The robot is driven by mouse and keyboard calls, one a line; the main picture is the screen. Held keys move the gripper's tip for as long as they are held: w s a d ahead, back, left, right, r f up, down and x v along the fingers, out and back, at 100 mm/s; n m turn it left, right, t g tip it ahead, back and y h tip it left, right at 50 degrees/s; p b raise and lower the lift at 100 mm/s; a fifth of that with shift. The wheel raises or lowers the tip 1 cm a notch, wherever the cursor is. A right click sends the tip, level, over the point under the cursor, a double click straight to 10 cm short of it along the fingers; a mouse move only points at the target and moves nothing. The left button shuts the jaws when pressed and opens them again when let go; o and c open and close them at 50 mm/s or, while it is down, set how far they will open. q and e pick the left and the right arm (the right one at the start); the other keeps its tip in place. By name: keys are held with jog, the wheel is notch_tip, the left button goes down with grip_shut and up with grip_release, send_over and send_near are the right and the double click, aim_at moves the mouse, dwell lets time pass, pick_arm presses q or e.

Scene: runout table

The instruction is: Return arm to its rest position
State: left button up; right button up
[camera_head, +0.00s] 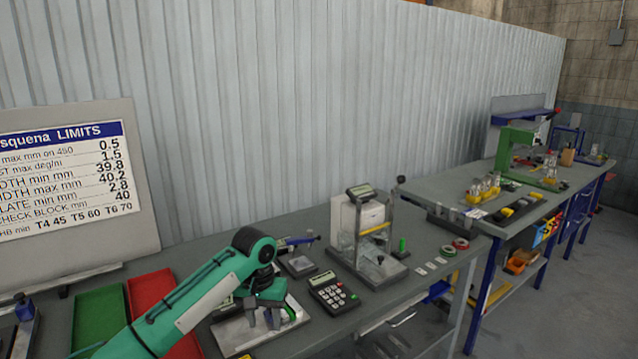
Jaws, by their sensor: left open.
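My left arm (185,308), green with a dark wrist joint, reaches in from the bottom left over the near table. My left gripper (263,318) points down with its fingers apart and nothing visible between them. It is over a light flat plate (236,334) on the table; I cannot tell whether the fingertips touch it. The arm hides part of the red tray and part of the plate. My right gripper is not in view.
A green tray (98,318) and a red tray (150,288) lie left. A keypad device (333,293) sits right of the gripper, with a gauge stand (362,235) behind it. A limits board (66,180) stands at back left.

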pick_arm(q)
jog(key=s+d+f+m+t+h, duration=0.1)
jog(key=s+d+f+m+h, duration=0.2)
jog(key=s+f, duration=1.5)
jog(key=s+a+r+n+t+y, duration=0.1)
jog(key=s+a+y, duration=0.1)
jog(key=s+a, duration=0.75)
jog(key=s+a+r+n+t+y, duration=0.15)
jog(key=s+a, duration=0.25)
jog(key=s, duration=1)
notch_tip(320, 180, down, 30)
jog(key=g, duration=0.1)
jog(key=s+a+f+g, duration=0.1)
jog(key=s+a+f, duration=0.2)
jog(key=s+f, duration=1.6)
notch_tip(320, 180, down, 3)
jog(key=shift+s+a+r, duration=0.2)
jog(key=shift+s, duration=0.1)
jog(key=shift+g, duration=0.25)
